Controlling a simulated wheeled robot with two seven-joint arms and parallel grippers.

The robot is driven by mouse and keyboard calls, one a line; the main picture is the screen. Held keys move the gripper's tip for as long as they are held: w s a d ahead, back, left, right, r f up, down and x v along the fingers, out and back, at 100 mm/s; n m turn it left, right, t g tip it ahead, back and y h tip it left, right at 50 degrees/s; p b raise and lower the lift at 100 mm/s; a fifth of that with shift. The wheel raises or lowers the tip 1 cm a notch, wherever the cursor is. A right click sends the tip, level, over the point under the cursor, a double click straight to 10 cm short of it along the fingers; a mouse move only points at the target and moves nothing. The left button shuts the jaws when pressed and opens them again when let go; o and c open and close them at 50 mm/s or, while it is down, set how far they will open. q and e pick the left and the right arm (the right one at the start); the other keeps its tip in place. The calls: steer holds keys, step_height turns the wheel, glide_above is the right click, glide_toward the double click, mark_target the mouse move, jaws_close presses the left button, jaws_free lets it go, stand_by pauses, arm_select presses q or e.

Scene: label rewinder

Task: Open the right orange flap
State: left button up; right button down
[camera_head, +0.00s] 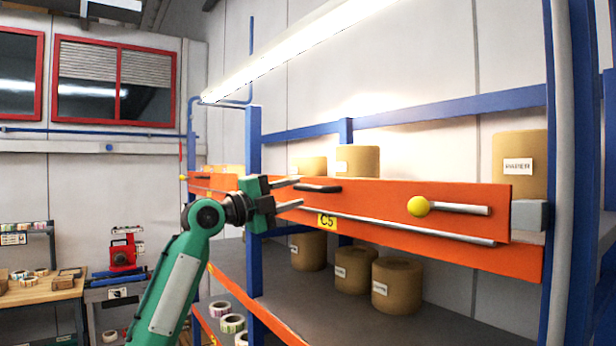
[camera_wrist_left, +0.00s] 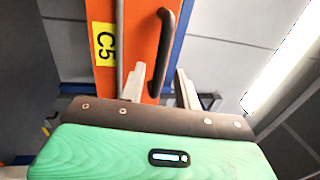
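The right orange flap (camera_head: 370,200) is a long orange panel across the blue rack, with a yellow C5 label (camera_head: 327,221). It hangs upright along the rack's front. A dark bar handle (camera_head: 318,188) is fixed near its left end; the handle also shows in the left wrist view (camera_wrist_left: 168,40). My left gripper (camera_head: 297,192) is at the flap's left end, pointing at the handle. Its two fingers (camera_wrist_left: 160,70) are apart, and the handle's near end appears between them in the left wrist view. Contact cannot be told. My right gripper is not in view.
A yellow ball knob (camera_head: 418,206) on a metal rod sits on the flap's right part. A grey rail (camera_head: 400,228) runs along its lower edge. Brown rolls (camera_head: 397,284) stand on the shelf below. A blue post (camera_head: 253,150) is close to my gripper.

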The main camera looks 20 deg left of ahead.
mark_target(305, 190)
arm_select(q)
steer(key=p+x, duration=0.2)
steer(key=x, duration=0.1)
steer(key=shift+w+d+r, duration=0.2)
steer(key=shift+r, duration=0.05)
steer(key=shift+w+d+f, duration=0.1)
steer(key=shift+w+d, duration=0.3)
steer(key=shift+w, duration=0.15)
jaws_close()
